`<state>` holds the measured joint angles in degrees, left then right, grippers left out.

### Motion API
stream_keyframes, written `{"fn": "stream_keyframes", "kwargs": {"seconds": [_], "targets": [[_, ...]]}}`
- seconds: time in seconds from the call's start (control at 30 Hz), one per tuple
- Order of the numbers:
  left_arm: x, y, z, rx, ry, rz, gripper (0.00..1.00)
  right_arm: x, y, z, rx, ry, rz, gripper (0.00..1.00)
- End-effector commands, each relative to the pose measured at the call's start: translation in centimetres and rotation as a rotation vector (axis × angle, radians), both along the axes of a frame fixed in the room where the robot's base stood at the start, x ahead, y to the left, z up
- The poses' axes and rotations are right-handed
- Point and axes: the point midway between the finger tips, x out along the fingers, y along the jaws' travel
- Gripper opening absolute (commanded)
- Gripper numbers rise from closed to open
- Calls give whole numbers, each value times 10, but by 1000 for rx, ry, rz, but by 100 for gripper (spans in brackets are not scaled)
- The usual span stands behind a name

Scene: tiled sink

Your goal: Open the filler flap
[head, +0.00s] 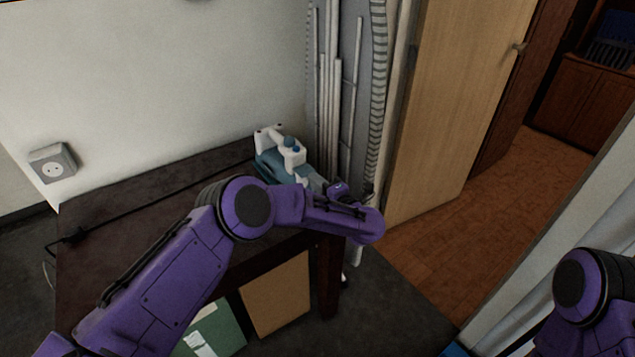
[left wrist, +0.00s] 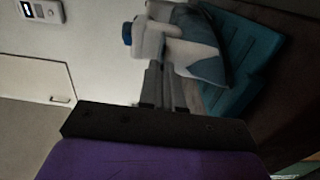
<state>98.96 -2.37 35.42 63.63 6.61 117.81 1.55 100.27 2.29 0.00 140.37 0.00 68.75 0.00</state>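I cannot make out a separate filler flap. My left gripper (left wrist: 158,68) has its fingers close together, with nothing seen between them. Its tips are at or just short of the white part; contact is unclear. In the head view my forearm hides part of the appliance's front. My right gripper is out of view.
The dark table (head: 130,190) is mostly bare, with a black cable along its back. A wall socket (head: 53,163) is at the left. Pipes and a hose (head: 378,90) stand behind the appliance. An open wooden door (head: 450,100) is to the right. Boxes (head: 275,295) sit below the table.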

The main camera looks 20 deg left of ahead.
Motion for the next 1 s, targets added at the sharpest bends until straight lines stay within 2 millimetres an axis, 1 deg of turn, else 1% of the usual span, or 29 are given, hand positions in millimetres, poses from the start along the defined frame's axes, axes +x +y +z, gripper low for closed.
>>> {"fn": "stream_keyframes", "kwargs": {"seconds": [0.27, 0.47, 0.73, 1.0], "targets": [[0, 0, 3, -16, 12, -2, 0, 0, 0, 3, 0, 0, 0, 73], [0, 0, 13, -84, 64, 0, 0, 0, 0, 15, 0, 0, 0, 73], [3, 3, 34, -262, 199, 0, 0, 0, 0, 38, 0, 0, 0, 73], [9, 11, 53, -465, 355, 0, 0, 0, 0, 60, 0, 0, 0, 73]]}}
